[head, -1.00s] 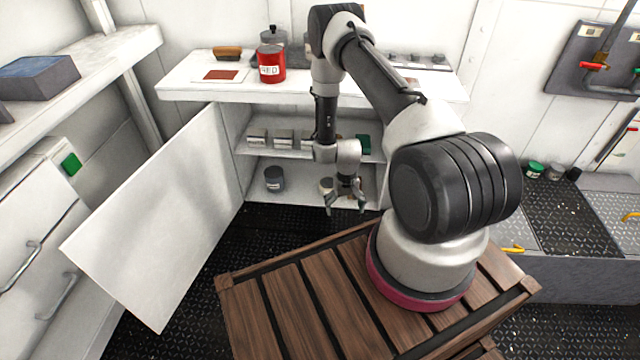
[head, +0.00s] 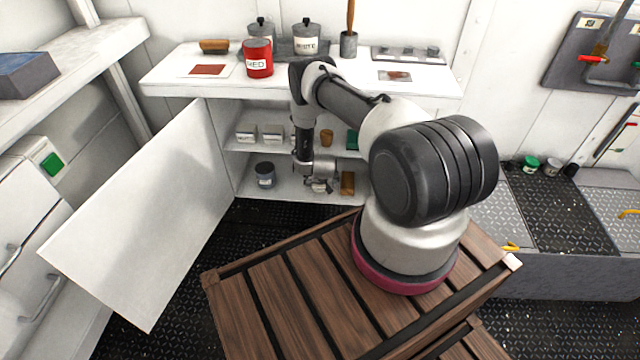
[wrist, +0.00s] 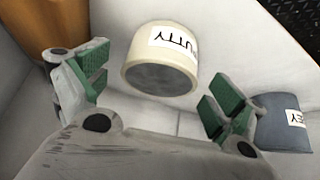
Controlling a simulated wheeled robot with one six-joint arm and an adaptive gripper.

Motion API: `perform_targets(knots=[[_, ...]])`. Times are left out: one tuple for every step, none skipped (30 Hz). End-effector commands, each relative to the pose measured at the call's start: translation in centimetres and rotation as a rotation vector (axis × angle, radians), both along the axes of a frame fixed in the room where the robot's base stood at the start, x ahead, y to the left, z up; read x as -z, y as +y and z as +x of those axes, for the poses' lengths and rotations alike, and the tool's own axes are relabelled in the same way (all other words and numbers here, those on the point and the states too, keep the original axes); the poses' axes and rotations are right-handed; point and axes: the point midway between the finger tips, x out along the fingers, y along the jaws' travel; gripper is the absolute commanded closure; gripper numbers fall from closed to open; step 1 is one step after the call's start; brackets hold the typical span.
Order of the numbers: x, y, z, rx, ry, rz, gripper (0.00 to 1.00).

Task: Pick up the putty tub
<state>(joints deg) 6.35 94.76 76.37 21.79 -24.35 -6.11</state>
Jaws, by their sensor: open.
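The putty tub (wrist: 162,58) is a cream cylinder with a grey end and a white label reading "UTTY". In the wrist view it is ahead of my gripper (wrist: 150,95), between the lines of the two fingers and apart from them. The fingers have green pads, are spread wide and hold nothing. In the head view my gripper (head: 320,185) is inside the lower shelf of the open cabinet, and the tub there is hidden or too small to make out behind it.
A grey tin (head: 265,174) stands left of my gripper, and a brown block (head: 347,183) stands close on its right. The upper shelf (head: 240,147) is just above my arm's end. The open cabinet door (head: 140,210) stands to the left.

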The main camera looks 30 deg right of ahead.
Motion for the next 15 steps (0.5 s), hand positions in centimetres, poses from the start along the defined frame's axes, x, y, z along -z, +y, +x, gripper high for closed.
perform_targets(knots=[[0.7, -0.1, 0.3, 0.002, -0.001, 0.0, 0.05], [1.0, -0.2, 0.6, 0.003, -0.002, 0.0, 0.05], [1.4, -0.3, 0.8, 0.001, 0.0, 0.0, 0.05], [1.6, -0.4, 0.9, 0.001, -0.001, 0.0, 0.05], [1.8, -0.4, 1.0, 0.001, 0.0, 0.0, 0.05], [1.9, -0.4, 1.1, 0.002, -0.001, 0.001, 0.05], [2.0, -0.5, 1.2, 0.002, -0.001, 0.001, 0.05], [2.0, -0.5, 1.2, 0.001, 0.0, 0.0, 0.05], [2.0, -0.5, 1.2, 0.001, 0.0, 0.0, 0.05], [2.0, -0.5, 1.2, 0.001, 0.001, 0.001, 0.05], [2.0, -0.5, 1.2, 0.001, 0.001, 0.001, 0.05], [2.0, -0.5, 1.2, 0.001, 0.001, 0.001, 0.05], [2.0, -0.5, 1.2, 0.001, 0.001, 0.001, 0.05], [2.0, -0.5, 1.2, 0.001, 0.001, 0.001, 0.1], [2.0, -0.5, 1.2, 0.001, 0.001, 0.001, 0.18]])
